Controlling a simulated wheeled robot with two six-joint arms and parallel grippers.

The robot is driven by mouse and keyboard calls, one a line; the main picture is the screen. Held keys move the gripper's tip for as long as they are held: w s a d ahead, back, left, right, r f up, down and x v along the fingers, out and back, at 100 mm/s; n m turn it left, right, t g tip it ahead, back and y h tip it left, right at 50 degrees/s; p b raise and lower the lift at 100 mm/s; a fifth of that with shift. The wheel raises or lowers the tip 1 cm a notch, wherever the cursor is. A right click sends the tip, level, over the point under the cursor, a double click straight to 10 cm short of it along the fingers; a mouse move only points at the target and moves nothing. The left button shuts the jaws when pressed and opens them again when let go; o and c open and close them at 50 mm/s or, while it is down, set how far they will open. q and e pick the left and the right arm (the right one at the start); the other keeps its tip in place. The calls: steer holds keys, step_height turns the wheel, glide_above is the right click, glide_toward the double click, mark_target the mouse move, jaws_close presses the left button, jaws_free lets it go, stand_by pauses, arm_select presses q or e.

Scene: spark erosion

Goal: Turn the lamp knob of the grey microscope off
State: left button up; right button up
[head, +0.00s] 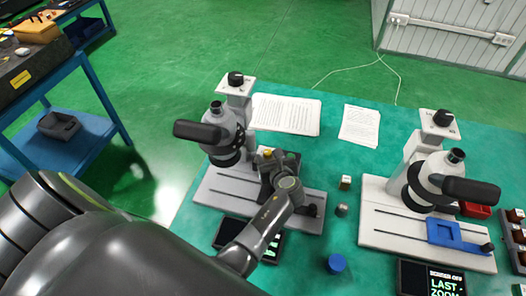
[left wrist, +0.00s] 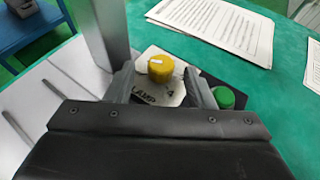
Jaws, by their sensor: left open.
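The grey microscope (head: 228,125) stands on the left half of the green table, with its light base under it. Its yellow lamp knob (left wrist: 160,68) sits on a white plate marked "LAMP" and "4" in the left wrist view. A white mark on the knob's top points toward the left. In the head view only a bit of the knob (head: 267,153) shows beside the gripper. My left gripper (head: 279,163) is open over the base's right part. In the wrist view its fingers (left wrist: 161,84) stand apart at either side of the knob; contact is not clear.
A green button (left wrist: 223,97) is close to the right finger. A second, whiter microscope (head: 425,165) stands at the right. Printed sheets (head: 286,114) lie behind. A blue cap (head: 336,263) and small parts lie between the microscopes. A dark display (head: 231,231) is in front.

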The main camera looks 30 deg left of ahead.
arm_select(q)
steer(key=shift+w+a+f, duration=0.1)
steer(key=shift+w+a, duration=0.05)
steer(key=shift+w, duration=0.1)
arm_select(e)
steer(key=shift+w+a+f, duration=0.15)
steer(key=shift+a+f, duration=0.2)
steer(key=shift+a, duration=0.05)
arm_select(q)
steer(key=shift+c, duration=0.9)
steer(key=c, duration=0.8)
steer(key=shift+w+n+g+y, duration=0.1)
steer(key=shift+n+g+y, duration=0.4)
steer(key=shift+n+g, duration=0.1)
arm_select(e)
steer(key=shift+d, duration=0.1)
arm_select(q)
steer(key=o, duration=1)
arm_select(e)
steer(key=shift+a, duration=0.2)
